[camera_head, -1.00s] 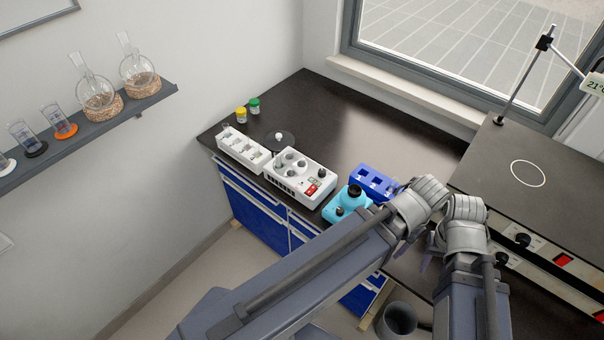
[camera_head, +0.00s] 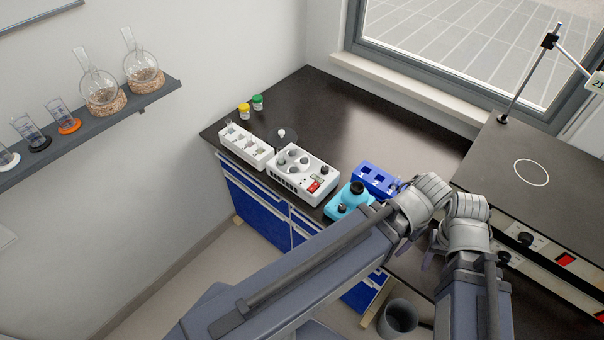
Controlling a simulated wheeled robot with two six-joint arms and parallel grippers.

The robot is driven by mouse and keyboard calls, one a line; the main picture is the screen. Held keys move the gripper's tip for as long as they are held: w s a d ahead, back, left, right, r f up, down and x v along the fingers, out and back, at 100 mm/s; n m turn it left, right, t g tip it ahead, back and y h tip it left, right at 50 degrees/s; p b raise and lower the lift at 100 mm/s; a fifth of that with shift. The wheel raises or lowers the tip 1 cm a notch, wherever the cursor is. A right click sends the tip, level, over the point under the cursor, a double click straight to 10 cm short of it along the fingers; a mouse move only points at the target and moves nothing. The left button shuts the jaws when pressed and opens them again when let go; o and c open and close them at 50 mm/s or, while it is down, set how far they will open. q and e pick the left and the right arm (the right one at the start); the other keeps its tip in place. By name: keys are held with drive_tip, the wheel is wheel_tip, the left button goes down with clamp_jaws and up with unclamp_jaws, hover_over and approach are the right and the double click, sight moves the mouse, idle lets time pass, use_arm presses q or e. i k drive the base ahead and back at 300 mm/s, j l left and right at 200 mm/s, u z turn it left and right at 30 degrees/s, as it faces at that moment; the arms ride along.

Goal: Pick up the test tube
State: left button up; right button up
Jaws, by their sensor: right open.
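A small, clear tube-like piece, likely the test tube (camera_head: 229,124), stands upright at the far left end of the white rack (camera_head: 255,158) on the dark bench. It is too small to make out well. My right gripper (camera_head: 414,254) is open, partly hidden below the arm links at the bench's front edge. It is well to the right of the rack and apart from it. My left arm crosses from the lower left, and its gripper is hidden behind the links.
Yellow (camera_head: 244,111) and green (camera_head: 257,102) capped jars stand behind. The bench's back middle is clear.

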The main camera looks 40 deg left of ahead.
sight(281, 150)
drive_tip(key=u, duration=0.45)
drive_tip(key=k+u, duration=0.15)
drive_tip(key=u, duration=0.3)
drive_tip(key=j+u, duration=0.1)
drive_tip(key=u, duration=0.35)
drive_tip(key=i+j+u, duration=0.1)
drive_tip(key=i, duration=0.25)
drive_tip(key=i+j+u, duration=0.15)
drive_tip(key=i+j, duration=0.15)
